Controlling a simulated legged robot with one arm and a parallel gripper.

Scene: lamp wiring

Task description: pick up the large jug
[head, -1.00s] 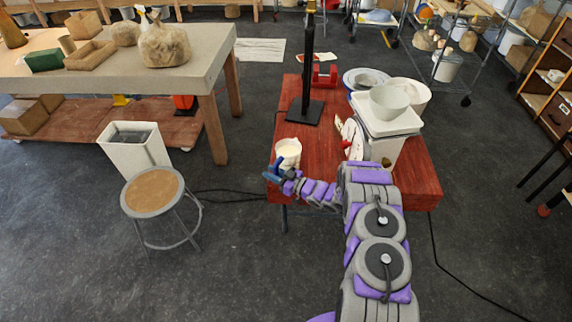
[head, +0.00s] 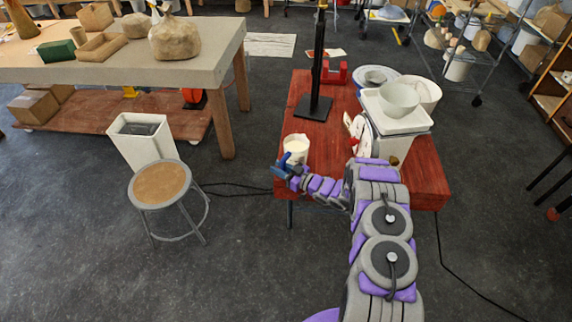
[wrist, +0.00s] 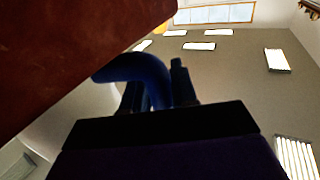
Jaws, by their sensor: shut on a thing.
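The large jug (head: 296,146) is a pale, open-topped vessel near the front left corner of the red table (head: 322,152). My gripper (head: 284,168) is at its near side, low against it, with the arm reaching in from the right. In the wrist view, a blue curved handle (wrist: 142,70) passes between the dark jaws of my gripper (wrist: 157,88), which are shut on it. A pale curved surface (wrist: 75,122), probably the jug's body, lies to the left of the jaws. In the head view, I cannot tell whether the jug's base touches the table.
A black lamp stand (head: 314,106) rises behind the jug. A white scale (head: 392,118) with a bowl (head: 398,98) stands to the right, close to my arm. A stool (head: 160,185) and a white bin (head: 145,150) stand left of the table. Dark cables lie on the floor.

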